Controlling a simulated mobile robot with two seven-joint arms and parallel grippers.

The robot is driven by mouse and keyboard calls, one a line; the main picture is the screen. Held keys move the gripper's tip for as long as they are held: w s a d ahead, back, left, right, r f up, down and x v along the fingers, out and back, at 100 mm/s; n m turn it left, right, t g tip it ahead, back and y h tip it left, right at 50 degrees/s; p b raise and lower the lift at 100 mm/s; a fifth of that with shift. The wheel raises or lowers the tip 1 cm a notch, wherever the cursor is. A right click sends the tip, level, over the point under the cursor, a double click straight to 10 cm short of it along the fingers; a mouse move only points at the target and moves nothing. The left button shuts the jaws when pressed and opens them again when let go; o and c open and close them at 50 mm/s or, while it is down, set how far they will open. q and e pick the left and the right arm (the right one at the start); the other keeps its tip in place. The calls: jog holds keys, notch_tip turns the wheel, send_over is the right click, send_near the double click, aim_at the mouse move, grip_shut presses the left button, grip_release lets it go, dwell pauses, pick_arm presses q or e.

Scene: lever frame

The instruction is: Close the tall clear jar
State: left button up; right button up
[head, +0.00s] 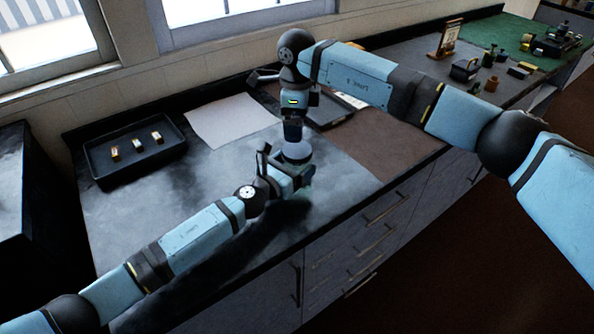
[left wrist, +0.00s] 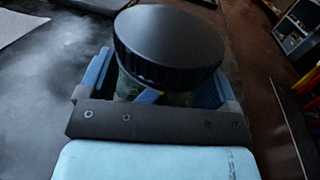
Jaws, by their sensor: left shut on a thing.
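The tall clear jar (head: 307,172) stands on the dark worktop, mostly hidden by my left gripper. Its glass (left wrist: 150,97) shows as a narrow band under the lid in the left wrist view. A round black lid (left wrist: 170,45) is at the jar's mouth; in the head view the lid (head: 297,151) looks bluish from glare. I cannot tell whether it is fully seated. My left gripper (head: 290,180) is shut on the jar, with its blue fingers (left wrist: 150,92) either side below the lid. My right gripper (head: 292,132) points down just above the lid; its finger gap is unclear.
A black tray (head: 99,176) with several small brass-coloured pieces lies at the left. A pale sheet (head: 230,120) and a brown mat (head: 385,145) lie on the worktop. A dark flat case (head: 330,112) is behind my right gripper. The worktop's front edge is close to the jar.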

aim_at(297, 149)
jog(key=shift+f, duration=3.95)
jog(key=c, duration=0.9)
jog(key=m, duration=0.5)
jog(key=shift+c, duration=0.2)
jog(key=o, duration=0.9)
jog(key=shift+o, duration=0.2)
notch_tip(297, 149, up, 12)
